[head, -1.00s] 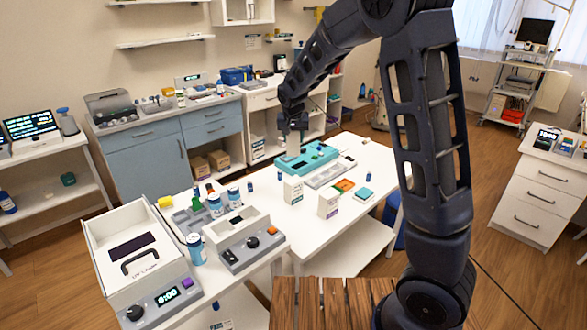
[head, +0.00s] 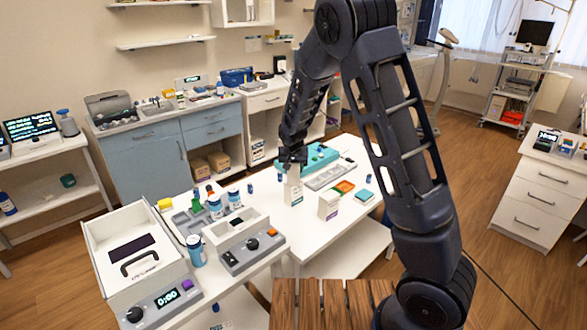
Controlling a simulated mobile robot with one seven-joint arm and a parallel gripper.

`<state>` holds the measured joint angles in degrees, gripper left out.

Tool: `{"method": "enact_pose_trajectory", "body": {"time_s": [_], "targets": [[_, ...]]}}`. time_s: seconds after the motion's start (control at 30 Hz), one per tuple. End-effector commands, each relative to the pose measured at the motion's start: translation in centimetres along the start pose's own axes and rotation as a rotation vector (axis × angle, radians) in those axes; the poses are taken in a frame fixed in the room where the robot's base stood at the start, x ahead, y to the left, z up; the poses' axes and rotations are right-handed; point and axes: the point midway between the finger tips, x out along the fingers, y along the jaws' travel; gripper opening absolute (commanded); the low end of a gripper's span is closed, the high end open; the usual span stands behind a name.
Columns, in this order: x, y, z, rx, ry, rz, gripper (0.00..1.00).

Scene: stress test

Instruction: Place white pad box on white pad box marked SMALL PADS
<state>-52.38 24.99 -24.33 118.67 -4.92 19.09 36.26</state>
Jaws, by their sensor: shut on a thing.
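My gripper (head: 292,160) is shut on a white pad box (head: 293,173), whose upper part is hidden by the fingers. The held box is upright, directly above a white box with a green-marked lower edge (head: 293,196) standing on the white table. The two look in line, with no clear gap between them; I cannot tell if they touch. Another white box with a purple-marked lower edge (head: 328,205) stands on the table to the right. The print on the boxes is too small to read.
A teal tray device (head: 322,157) lies behind the boxes, with a grey tray (head: 328,177) beside it. An orange-and-green tray (head: 344,187) and a teal block (head: 364,195) lie to the right. A small blue bottle (head: 250,188) stands left. The table front is clear.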

Motion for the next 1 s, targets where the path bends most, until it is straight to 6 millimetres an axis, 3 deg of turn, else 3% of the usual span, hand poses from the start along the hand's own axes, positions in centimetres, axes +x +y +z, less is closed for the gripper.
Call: {"method": "enact_pose_trajectory", "body": {"time_s": [0.33, 0.37, 0.47, 0.77, 1.0], "targets": [[0.2, 0.0, 0.1, 0.0, 0.0, 0.0, 0.2], [0.2, 0.0, 0.1, 0.0, 0.0, 0.0, 0.49], [0.2, 0.0, 0.1, 0.0, 0.0, 0.0, 0.67], [0.1, 0.0, 0.0, 0.0, 0.001, -0.001, 0.67], [-2.1, -0.1, -0.1, -0.002, 0.002, -0.003, 0.67]]}}
